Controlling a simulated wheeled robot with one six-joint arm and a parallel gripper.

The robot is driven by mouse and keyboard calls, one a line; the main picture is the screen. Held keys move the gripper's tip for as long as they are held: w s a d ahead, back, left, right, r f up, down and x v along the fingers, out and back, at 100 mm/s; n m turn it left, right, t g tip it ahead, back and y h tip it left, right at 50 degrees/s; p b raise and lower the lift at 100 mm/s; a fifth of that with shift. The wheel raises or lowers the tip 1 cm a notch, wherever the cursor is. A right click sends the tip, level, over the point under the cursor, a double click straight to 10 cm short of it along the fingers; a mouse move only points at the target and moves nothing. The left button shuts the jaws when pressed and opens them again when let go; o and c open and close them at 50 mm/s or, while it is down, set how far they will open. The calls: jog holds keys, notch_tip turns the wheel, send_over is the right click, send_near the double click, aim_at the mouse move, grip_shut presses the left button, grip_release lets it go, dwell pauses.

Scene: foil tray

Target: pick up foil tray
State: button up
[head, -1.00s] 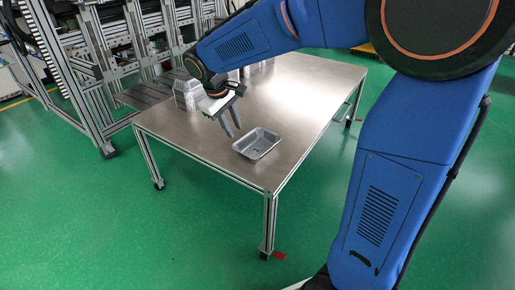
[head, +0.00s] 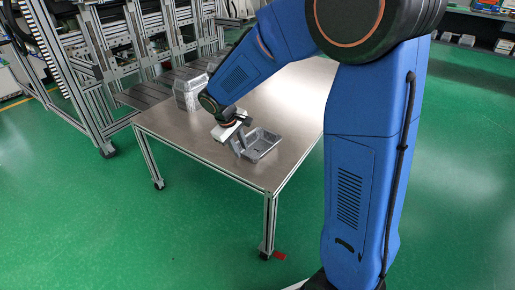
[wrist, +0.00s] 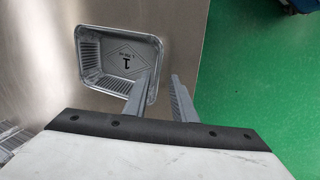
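The foil tray (head: 266,150) is a shallow, silvery rectangular pan lying upright on the metal table. In the wrist view the tray (wrist: 110,50) is empty, with a dark "1" printed on its base. My gripper (head: 241,153) is at the tray's left side in the head view. In the wrist view my gripper (wrist: 164,78) is open, one finger overlapping the tray's right wall and the other outside it over bare table. The rim near the fingertips lies between them in the picture; I cannot tell whether they touch it.
The metal table (head: 185,133) has bare surface around the tray. A stack of foil trays (head: 188,93) stands further back at the left, behind my gripper. The table's edge is close to the tray, with green floor (wrist: 250,80) beyond it.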

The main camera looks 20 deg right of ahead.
aim_at(244, 154)
jog(key=shift+d+x, duration=0.15)
jog(key=shift+x, duration=1.15)
jog(key=shift+d+x, duration=0.1)
jog(key=shift+x, duration=1.25)
jog(key=shift+w+r, duration=0.1)
jog(key=shift+w, duration=0.1)
grip_shut()
